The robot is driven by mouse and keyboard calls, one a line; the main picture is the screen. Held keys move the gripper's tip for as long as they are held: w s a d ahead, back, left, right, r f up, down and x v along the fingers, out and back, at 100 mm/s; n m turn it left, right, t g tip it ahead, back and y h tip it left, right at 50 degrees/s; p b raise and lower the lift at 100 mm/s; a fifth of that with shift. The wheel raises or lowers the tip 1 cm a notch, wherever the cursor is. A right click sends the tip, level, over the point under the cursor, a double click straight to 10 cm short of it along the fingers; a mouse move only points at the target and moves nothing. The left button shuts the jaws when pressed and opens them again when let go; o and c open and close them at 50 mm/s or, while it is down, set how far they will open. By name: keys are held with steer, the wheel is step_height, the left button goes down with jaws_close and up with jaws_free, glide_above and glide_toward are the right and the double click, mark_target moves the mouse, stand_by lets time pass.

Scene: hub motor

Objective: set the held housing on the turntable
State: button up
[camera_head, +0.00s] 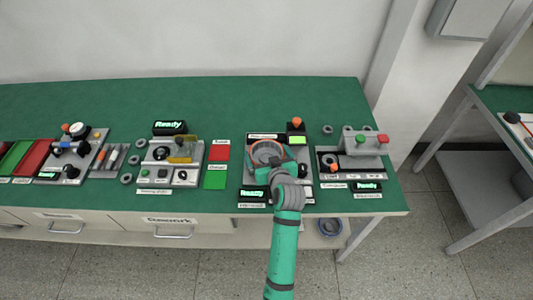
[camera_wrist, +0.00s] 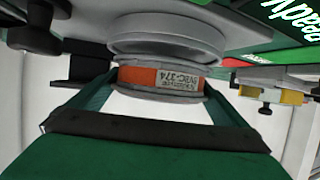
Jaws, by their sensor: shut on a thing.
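The housing (camera_wrist: 190,77) is a round grey part with an orange and grey printed label, between the two fingers of my gripper (camera_wrist: 160,88) in the wrist view. My gripper is shut on it. A wide grey round body (camera_wrist: 165,42) lies right against the housing in that view; I cannot tell whether it is the housing's flange or the turntable. In the head view the housing's round rim (camera_head: 267,150) shows at my gripper (camera_head: 270,168), over the grey station (camera_head: 251,178) on the green table. The turntable is mostly hidden under the housing and my arm.
The station has an orange knob (camera_head: 296,123), a lit green-yellow display (camera_head: 297,140) and a Ready sign (camera_head: 252,193). To its right stands a fixture with green and red knobs (camera_head: 382,139). Red (camera_head: 219,153) and green (camera_head: 215,180) pads lie left.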

steer(key=shift+f, duration=0.5)
stand_by(0.8)
steer(key=o, duration=1.1)
steer(key=shift+f, duration=0.1)
steer(key=shift+r, duration=3.6)
